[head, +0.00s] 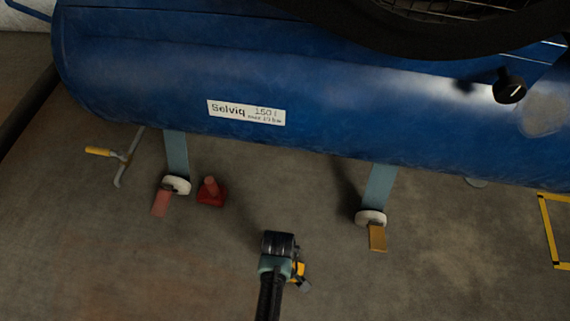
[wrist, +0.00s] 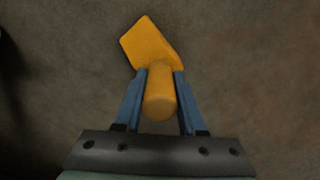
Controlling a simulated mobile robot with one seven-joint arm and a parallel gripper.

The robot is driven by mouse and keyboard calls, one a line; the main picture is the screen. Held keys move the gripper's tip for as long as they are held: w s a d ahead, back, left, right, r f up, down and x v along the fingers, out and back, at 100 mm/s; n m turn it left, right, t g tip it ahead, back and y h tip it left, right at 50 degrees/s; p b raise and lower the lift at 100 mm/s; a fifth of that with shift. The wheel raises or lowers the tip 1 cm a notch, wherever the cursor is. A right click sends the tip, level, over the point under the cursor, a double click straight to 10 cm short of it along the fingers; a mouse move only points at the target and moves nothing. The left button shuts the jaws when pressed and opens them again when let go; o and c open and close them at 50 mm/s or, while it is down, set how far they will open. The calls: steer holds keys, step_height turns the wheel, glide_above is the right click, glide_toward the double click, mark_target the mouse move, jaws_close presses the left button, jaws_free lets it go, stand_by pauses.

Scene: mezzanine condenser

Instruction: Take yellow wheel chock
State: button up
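The yellow wheel chock (wrist: 148,45) fills the upper middle of the wrist view, a wedge with a rounded handle pointing towards the camera. My gripper's (wrist: 161,75) two blue fingers lie against both sides of the handle, with no clear gap. In the head view, my gripper (head: 300,277) is low at the centre, and only a small part of the yellow chock (head: 299,268) shows beside my dark wrist. I cannot tell whether the chock touches the floor.
A blue tank (head: 330,110) spans the area above, on legs with pale feet. A red chock (head: 211,193) stands by the left leg. A reddish block (head: 162,202) and a yellow-brown block (head: 377,238) lie at the feet. A yellow-handled rod (head: 98,152) is at left.

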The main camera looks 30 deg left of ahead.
jaws_close()
stand_by(0.9)
